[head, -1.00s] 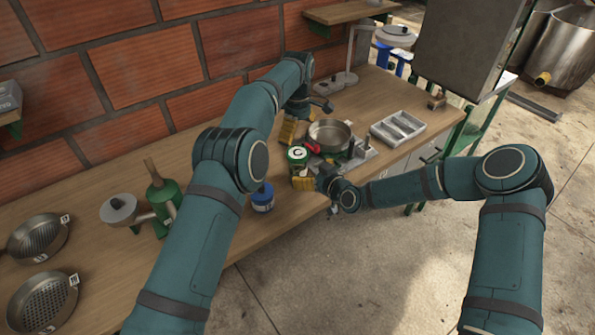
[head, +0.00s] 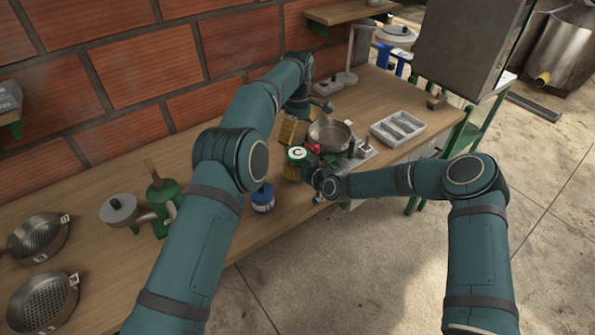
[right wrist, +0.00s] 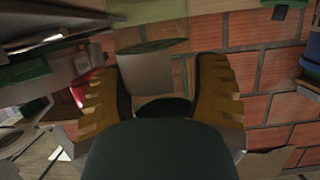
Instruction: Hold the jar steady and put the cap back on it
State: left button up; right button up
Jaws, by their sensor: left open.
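A jar with a green top marked with a white C (head: 297,153) stands on the wooden bench near its front edge. My right gripper (head: 300,172) is low beside it and hides much of its body. In the right wrist view my right gripper's yellow fingers (right wrist: 160,95) are wide apart, with a pale cylinder with a green rim (right wrist: 148,72) between or just beyond them. A gap shows by the right finger. My left gripper (head: 292,128) is open behind the jar, partly hidden by its wrist. I cannot make out a separate loose cap.
A steel pan (head: 330,135) and a red part (head: 314,147) are close to the jar's right. A divided metal tray (head: 398,127) lies further right. A blue jar (head: 263,198) stands nearer on the bench. A brick wall (head: 120,75) runs behind.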

aim_at(298, 152)
grip_shut()
pick_arm(q)
jog(key=shift+n, duration=2.3)
jog(key=shift+f, duration=4.05)
jog(key=shift+c, duration=0.3)
